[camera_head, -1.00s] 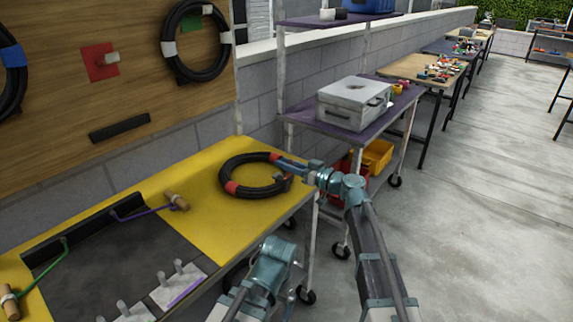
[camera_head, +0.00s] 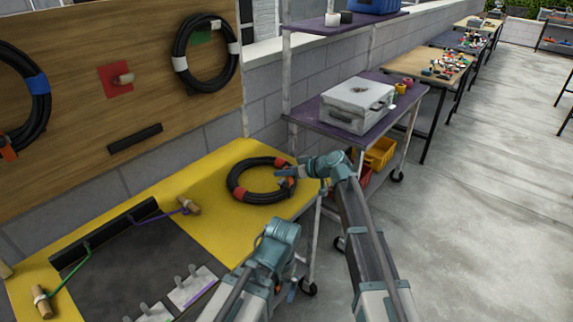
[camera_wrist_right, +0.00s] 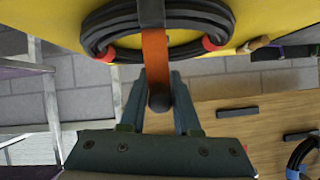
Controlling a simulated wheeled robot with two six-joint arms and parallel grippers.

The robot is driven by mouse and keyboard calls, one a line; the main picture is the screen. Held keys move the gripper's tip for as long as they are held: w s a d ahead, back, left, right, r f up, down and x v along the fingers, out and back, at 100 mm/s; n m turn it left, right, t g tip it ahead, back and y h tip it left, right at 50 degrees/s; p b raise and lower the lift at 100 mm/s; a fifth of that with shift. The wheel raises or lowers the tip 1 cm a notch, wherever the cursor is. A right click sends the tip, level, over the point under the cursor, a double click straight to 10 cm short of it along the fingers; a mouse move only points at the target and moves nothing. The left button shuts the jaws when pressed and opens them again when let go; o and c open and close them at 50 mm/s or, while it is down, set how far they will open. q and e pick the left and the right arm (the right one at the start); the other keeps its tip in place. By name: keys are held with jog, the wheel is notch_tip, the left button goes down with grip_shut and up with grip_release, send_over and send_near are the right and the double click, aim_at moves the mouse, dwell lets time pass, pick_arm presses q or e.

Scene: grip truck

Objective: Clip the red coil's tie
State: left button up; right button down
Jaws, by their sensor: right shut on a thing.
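The red coil (camera_head: 234,186), a black cable ring with red bands, lies on the yellow mat at the table's right end; it also shows in the right wrist view (camera_wrist_right: 98,28). An orange strap (camera_wrist_right: 156,62) with a grey upper part crosses the ring's near side and ends in a dark round knob (camera_wrist_right: 159,99) between my right fingers. My right gripper (camera_head: 284,173) is at the ring's right side, shut on this strap end. My left arm is low in the head view; its fingertips cannot be made out.
The yellow mat (camera_head: 215,165) has free room around the coil. Wooden-handled tools (camera_head: 188,205) lie to the left. A purple shelf cart (camera_head: 310,122) with a silver case (camera_head: 357,104) stands behind right. More coils (camera_head: 178,65) hang on the wooden board.

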jog(key=shift+w+a+f+g+h+p, duration=0.15)
jog(key=shift+g+h+p, duration=0.15)
jog(key=shift+h+p, duration=0.15)
dwell(0.3)
jog(key=c, duration=0.7)
grip_release()
jog(key=shift+p+v, duration=4)
jog(key=shift+v, duration=2.9)
